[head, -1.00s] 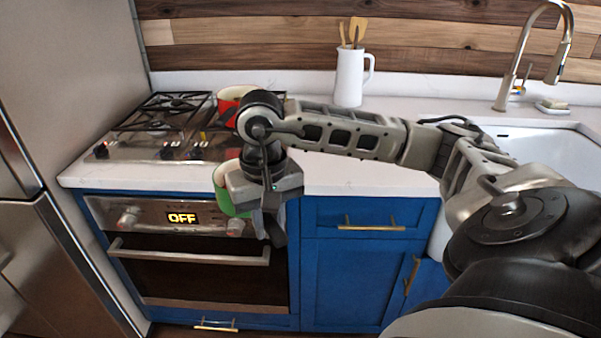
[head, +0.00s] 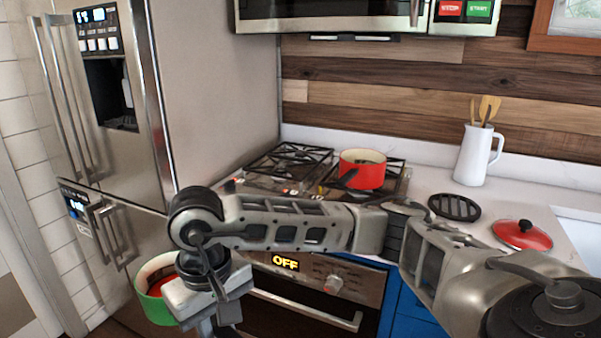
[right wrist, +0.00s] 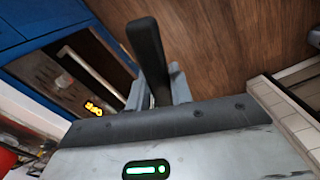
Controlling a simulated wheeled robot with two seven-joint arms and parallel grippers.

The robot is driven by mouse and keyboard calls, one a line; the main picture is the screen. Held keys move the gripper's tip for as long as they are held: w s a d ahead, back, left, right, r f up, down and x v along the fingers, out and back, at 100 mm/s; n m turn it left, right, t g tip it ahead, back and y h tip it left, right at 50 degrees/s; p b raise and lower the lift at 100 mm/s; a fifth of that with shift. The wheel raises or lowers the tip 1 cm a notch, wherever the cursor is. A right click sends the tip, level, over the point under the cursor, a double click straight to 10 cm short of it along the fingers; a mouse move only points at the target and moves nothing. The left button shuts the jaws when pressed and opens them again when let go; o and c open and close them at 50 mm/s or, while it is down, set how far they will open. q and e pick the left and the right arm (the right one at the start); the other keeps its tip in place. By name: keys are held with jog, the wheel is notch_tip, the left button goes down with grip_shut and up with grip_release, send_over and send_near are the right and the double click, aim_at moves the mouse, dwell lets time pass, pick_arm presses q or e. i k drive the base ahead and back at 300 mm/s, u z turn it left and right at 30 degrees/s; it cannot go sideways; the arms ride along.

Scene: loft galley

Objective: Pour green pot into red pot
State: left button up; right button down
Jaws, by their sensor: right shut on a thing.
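The red pot (head: 362,172) stands upright on the stove (head: 300,170) at its right back part, its dark handle pointing to the front left. The green pot (head: 156,311) is off the counter at the lower left of the head view, in front of the fridge, with something red inside. My right gripper (head: 214,322) is beside it and partly hides it. In the right wrist view my right gripper (right wrist: 158,92) is shut on a black handle (right wrist: 148,45), which appears to be the green pot's. My left gripper is not in view.
A red lid (head: 522,235) and a black trivet (head: 454,207) lie on the counter right of the stove. A white jug (head: 474,155) with utensils stands behind. The fridge (head: 210,90) is close on the left, and the oven (head: 300,300) is below the stove.

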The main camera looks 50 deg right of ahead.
aim_at(359, 168)
jog(key=u, duration=1)
jog(key=i, duration=1.85)
jog(key=z, duration=3.85)
jog(key=i, duration=1)
jog(key=z, duration=1.05)
